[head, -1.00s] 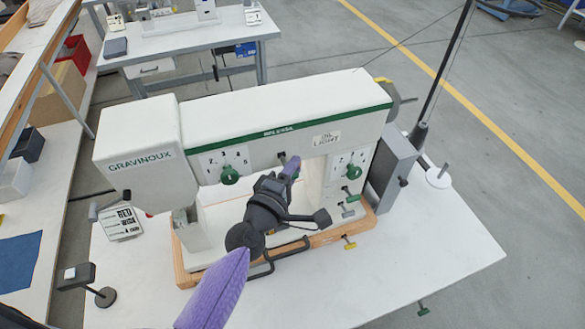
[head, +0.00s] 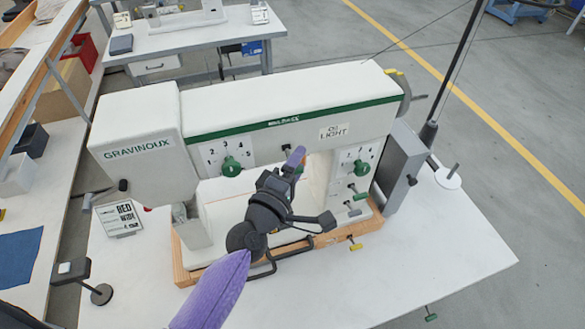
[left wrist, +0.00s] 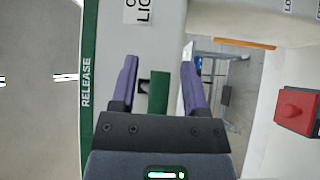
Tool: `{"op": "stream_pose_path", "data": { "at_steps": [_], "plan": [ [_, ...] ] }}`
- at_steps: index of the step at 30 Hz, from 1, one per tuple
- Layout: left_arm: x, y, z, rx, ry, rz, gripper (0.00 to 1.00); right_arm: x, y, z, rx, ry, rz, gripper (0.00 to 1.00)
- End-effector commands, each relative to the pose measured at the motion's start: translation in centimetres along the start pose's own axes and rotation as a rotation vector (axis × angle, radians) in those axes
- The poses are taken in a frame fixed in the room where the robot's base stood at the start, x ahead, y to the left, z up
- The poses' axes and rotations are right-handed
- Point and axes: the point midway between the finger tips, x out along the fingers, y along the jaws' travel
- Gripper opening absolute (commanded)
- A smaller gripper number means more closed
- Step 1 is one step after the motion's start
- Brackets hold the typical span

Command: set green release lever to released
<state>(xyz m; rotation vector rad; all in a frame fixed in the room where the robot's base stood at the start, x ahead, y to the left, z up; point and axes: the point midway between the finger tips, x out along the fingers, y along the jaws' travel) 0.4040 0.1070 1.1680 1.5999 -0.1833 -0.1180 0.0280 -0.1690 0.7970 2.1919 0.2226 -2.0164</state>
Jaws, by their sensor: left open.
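The green release lever (left wrist: 158,92) shows in the left wrist view as a short green bar beside a dark slot, under the word RELEASE on the machine's green stripe. It lies between the two purple fingers of my left gripper (left wrist: 160,80), which is open; I cannot tell whether either finger touches it. In the head view my left gripper (head: 297,158) is in front of the white machine (head: 290,95), just right of and below the dark slot (head: 286,148). The lever is hidden there behind the fingers. My right gripper is not in view.
A green dial (head: 232,166) is left of the slot, another dial (head: 362,168) and small levers are to the right. A red button (left wrist: 298,108) shows in the left wrist view. The white table (head: 440,255) is clear at the front right.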

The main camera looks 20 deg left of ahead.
Motion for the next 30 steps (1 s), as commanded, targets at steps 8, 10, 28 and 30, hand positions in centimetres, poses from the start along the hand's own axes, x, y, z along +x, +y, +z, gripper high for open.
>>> {"op": "stream_pose_path", "data": {
  "at_steps": [8, 10, 28, 30],
  "plan": [
    [-5.2, -0.2, 0.0, 0.002, -0.002, -0.005, 0.58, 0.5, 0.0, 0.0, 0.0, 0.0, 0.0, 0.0],
    [-6.7, -0.3, 0.0, 0.002, -0.001, -0.004, 0.58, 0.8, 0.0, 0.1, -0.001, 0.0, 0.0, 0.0],
    [-9.7, 0.0, 0.0, 0.0, 0.0, 0.0, 0.58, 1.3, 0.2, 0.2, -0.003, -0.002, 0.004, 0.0],
    [-9.7, 0.0, 0.0, 0.0, 0.0, -0.001, 0.58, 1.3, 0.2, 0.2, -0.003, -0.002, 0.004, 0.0]
  ]
}}
